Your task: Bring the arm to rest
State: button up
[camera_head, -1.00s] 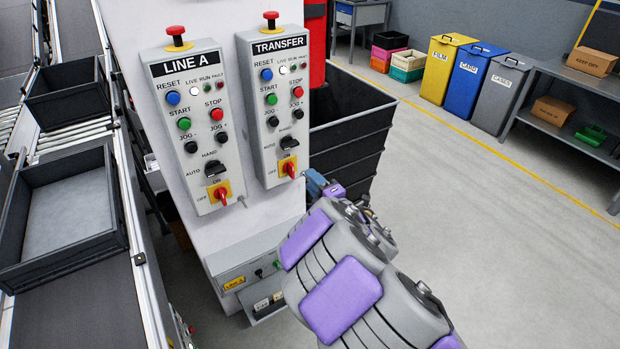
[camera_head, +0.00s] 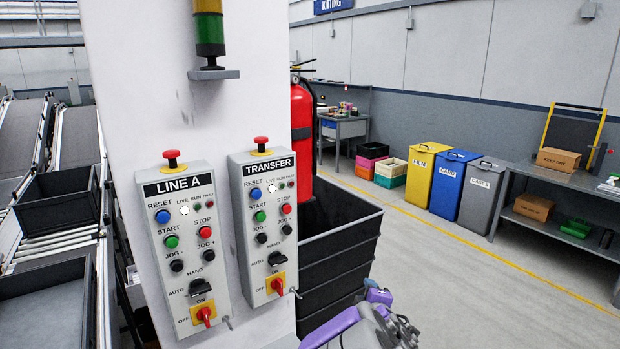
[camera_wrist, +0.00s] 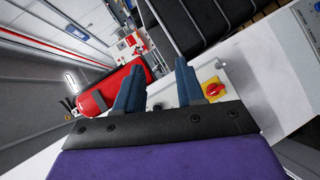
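My arm (camera_head: 365,325) shows only at the bottom edge in the head view, below and right of the TRANSFER box; its fingers cannot be made out there. In the wrist view my gripper (camera_wrist: 160,66) has its two blue fingers apart, with a gap between them and nothing held. A red rotary switch on a yellow plate (camera_wrist: 213,88) shows just right of the right finger, apparently farther off than it. The LINE A box (camera_head: 182,250) and the TRANSFER box (camera_head: 265,225) hang on a white column, each with a white lamp lit.
A black bin stack (camera_head: 340,245) stands right of the column, near my arm. A red fire extinguisher (camera_head: 301,135) is behind it. Conveyors with black totes (camera_head: 58,200) lie left. Open floor (camera_head: 450,280) spreads right, before coloured bins and a shelf (camera_head: 570,180).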

jog(key=s+d+m+g+h, duration=0.25)
jog(key=s+d+m, duration=0.2)
jog(key=s, duration=0.25)
jog(key=s+d+m+g+h, duration=0.1)
jog(key=s+d+m+g, duration=0.3)
jog(key=s, duration=0.3)
jog(key=s+a+m+g+y, duration=0.1)
jog(key=s+a+m+g, duration=0.1)
jog(key=s, duration=0.8)
jog(key=s+a+m+g+y, duration=0.1)
jog(key=s+a+g, duration=0.3)
jog(key=s, duration=0.7)
jog(key=s+a+m+g+y, duration=0.1)
jog(key=s+a+m+g, duration=0.1)
jog(key=s, duration=0.9)
jog(key=shift+a+r+m+g+y, duration=0.25)
jog(key=shift+a+m+g+y, duration=0.15)
jog(key=shift+m+g, duration=0.4)
